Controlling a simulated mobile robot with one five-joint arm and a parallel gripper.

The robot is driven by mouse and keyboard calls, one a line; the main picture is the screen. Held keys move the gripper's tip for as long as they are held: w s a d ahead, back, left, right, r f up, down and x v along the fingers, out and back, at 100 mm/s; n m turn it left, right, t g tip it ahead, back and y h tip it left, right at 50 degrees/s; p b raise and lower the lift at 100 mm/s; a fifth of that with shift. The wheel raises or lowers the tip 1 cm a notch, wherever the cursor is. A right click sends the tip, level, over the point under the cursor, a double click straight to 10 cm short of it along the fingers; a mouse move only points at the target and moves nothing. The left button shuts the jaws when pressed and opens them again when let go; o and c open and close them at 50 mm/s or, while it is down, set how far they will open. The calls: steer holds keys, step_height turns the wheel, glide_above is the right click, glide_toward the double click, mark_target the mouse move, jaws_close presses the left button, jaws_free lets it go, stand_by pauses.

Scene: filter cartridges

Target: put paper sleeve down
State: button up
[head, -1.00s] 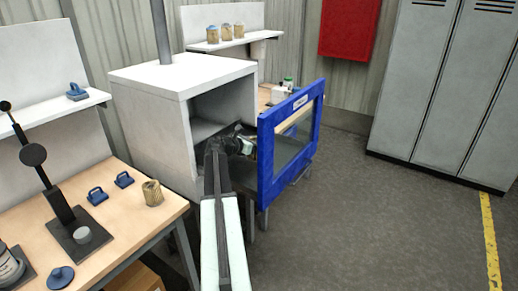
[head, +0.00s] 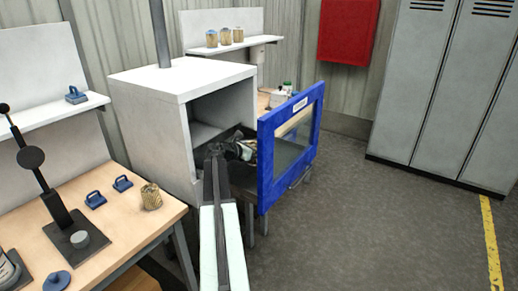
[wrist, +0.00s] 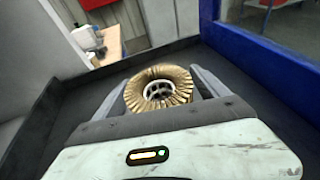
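The paper sleeve (wrist: 150,103) is a tan, pleated ring with a pale, spoked core. In the wrist view it sits upright between the two fingers of my gripper (wrist: 159,84), which appear to press on its sides. Its underside is hidden, so I cannot tell whether it touches the dark tray floor below. In the head view my gripper (head: 245,150) is at the front opening of the white cabinet (head: 157,115), over the dark tray, just left of the blue-framed door. The sleeve is hardly discernible there.
The blue-framed glass door (head: 264,160) stands open close to the right of my gripper. The tray's raised dark wall (wrist: 38,105) runs along the left. Another pleated sleeve (head: 151,197) stands on the wooden bench (head: 122,232). Several cartridges stand on the back shelf.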

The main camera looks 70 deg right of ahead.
steer(key=shift+r+p, duration=0.4)
steer(key=shift+w+a+r+p, duration=0.15)
steer(key=shift+a+r+p, duration=0.05)
steer(key=shift+r+p, duration=0.4)
steer(key=p+v, duration=0.2)
steer(key=v, duration=0.9)
steer(key=shift+w+a+f+p, duration=0.15)
steer(key=shift+a+f+p, duration=0.05)
steer(key=shift+p, duration=0.2)
